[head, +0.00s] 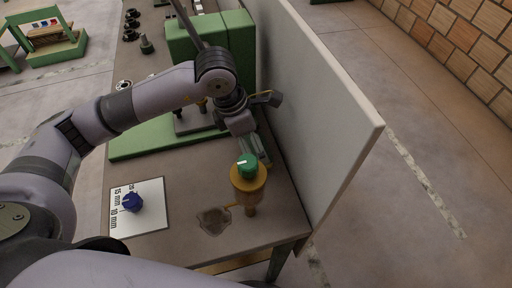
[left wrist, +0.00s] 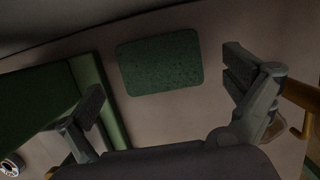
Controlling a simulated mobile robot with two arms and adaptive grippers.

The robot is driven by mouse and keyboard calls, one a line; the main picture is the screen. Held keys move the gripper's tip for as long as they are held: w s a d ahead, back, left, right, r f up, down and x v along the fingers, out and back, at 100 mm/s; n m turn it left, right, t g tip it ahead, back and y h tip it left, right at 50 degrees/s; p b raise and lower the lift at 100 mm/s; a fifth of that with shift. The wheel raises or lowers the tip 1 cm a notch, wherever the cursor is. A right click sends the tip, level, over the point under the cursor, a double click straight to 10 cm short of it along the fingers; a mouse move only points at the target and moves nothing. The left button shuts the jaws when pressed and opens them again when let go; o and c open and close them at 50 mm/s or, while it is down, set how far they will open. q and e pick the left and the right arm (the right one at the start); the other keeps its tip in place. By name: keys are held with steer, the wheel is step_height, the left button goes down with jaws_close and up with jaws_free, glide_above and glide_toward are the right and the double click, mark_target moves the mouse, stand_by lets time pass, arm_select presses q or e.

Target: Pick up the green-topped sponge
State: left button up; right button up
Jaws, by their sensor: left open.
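The green-topped sponge (left wrist: 160,63) shows in the left wrist view as a dark green rectangle with rounded corners, lying flat on the brown bench top. My left gripper (left wrist: 166,84) is open and empty, with one finger to each side of the sponge in that view. No contact with the sponge shows. In the head view the left gripper (head: 258,148) points down beside the light panel, behind an orange container. I cannot make out the sponge in the head view; the gripper and container seem to hide it. My right gripper is not in view.
The orange container (head: 249,187) with a green top stands close in front of the left gripper. A tall light panel (head: 318,110) edges the bench on the right. A green machine (head: 225,40) stands behind. A white sheet (head: 150,190) bears a blue knob (head: 132,202).

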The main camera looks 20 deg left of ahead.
arm_select(q)
steer(key=shift+x, duration=1.4)
steer(key=shift+c, duration=0.4)
steer(key=c, duration=0.7)
